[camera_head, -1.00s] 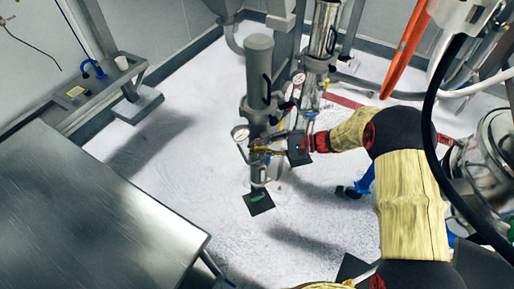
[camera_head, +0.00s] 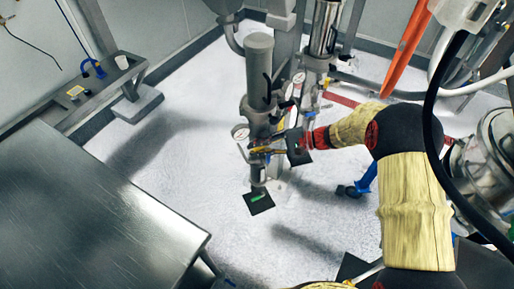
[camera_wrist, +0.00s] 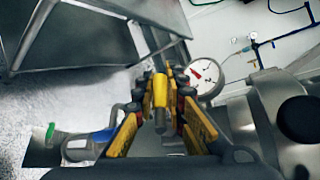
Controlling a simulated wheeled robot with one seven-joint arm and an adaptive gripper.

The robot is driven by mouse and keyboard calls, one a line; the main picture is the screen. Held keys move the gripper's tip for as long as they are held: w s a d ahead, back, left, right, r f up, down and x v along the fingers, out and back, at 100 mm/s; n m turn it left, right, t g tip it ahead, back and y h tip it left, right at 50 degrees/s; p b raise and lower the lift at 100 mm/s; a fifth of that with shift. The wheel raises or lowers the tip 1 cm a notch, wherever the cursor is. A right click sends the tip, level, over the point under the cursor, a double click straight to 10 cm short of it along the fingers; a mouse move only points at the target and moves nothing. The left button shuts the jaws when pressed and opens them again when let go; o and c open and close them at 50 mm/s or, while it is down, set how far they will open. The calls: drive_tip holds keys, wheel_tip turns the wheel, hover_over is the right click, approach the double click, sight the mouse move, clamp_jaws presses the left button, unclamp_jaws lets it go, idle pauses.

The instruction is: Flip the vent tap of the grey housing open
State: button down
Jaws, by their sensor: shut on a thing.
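The grey housing (camera_head: 259,70) is an upright cylinder at the middle of the head view, with dial gauges on its lower part. My gripper (camera_head: 262,150) reaches in from the right at its lower section. In the wrist view, the yellow fingers of my gripper (camera_wrist: 162,88) close around a small yellow lever, which I take for the vent tap (camera_wrist: 159,91). A grey stem (camera_wrist: 160,120) shows below it. In the head view the tap is too small and covered to make out how it is turned.
A round dial gauge (camera_wrist: 205,75) stands close right of the fingers in the wrist view. A steel table (camera_head: 90,215) fills the left of the head view. A dark plate with a green mark (camera_head: 258,203) is below the housing. White floor between is clear.

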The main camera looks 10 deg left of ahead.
drive_tip(key=c, duration=1.8)
unclamp_jaws()
drive_tip(key=shift+d, duration=0.1)
drive_tip(key=v, duration=1.1)
drive_tip(key=shift+w+d+r, duration=0.1)
drive_tip(key=shift+d+r, duration=0.05)
drive_tip(key=shift+d, duration=0.2)
